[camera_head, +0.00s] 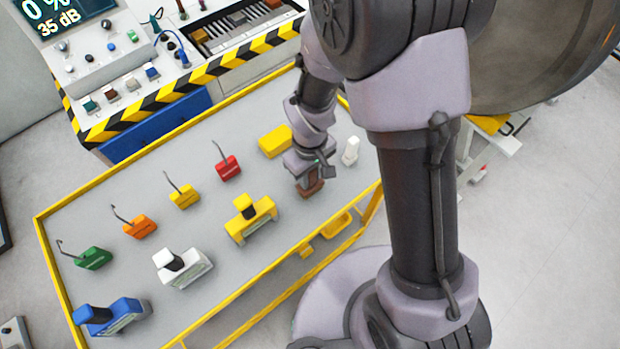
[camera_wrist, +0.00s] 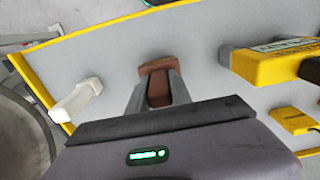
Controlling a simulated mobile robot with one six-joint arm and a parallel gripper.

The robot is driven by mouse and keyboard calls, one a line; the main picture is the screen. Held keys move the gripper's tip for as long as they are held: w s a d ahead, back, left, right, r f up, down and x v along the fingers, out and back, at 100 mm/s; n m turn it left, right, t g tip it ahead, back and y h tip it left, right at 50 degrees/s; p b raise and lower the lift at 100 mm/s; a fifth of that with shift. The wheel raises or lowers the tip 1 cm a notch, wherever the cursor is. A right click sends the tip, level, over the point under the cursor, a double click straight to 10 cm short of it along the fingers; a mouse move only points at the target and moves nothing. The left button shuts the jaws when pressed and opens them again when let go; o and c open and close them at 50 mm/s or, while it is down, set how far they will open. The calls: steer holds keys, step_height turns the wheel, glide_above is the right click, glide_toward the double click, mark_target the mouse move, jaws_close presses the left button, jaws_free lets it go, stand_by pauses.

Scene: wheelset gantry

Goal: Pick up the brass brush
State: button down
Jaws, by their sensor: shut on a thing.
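The brass brush, a brown block-like piece, (camera_head: 314,190) is under my gripper (camera_head: 308,175) near the right end of the grey table. In the wrist view my gripper (camera_wrist: 158,88) has its two grey fingers on either side of the brown brush (camera_wrist: 157,66), shut on it. The brush's wider brown end shows past the fingertips, and part of it is hidden between them. I cannot tell whether it is touching the table or just above it.
The grey table (camera_head: 120,262) has a yellow rim. A white object (camera_head: 350,150) stands right of my gripper, a yellow block (camera_head: 275,141) just left. Yellow (camera_head: 250,220), white (camera_head: 182,268) and blue (camera_head: 113,315) tools line the near side. Several colored hooked blocks stand behind them.

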steer(key=shift+r, duration=0.1)
steer(key=shift+r, duration=0.35)
steer(key=r, duration=0.1)
steer(key=r+p, duration=0.1)
steer(key=r, duration=0.1)
steer(key=shift+s+a+p, duration=0.2)
steer(key=shift+s+p, duration=0.1)
steer(key=shift+s, duration=0.1)
steer(key=s+a, duration=0.3)
steer(key=s, duration=0.4)
steer(key=s+a+r, duration=0.1)
steer(key=s+a, duration=0.2)
steer(key=s, duration=0.3)
steer(key=shift+s+a+p, duration=0.3)
steer(key=shift+s+a, duration=0.05)
steer(key=c, duration=1.7)
jaws_free()
steer(key=shift+c, duration=0.2)
jaws_close()
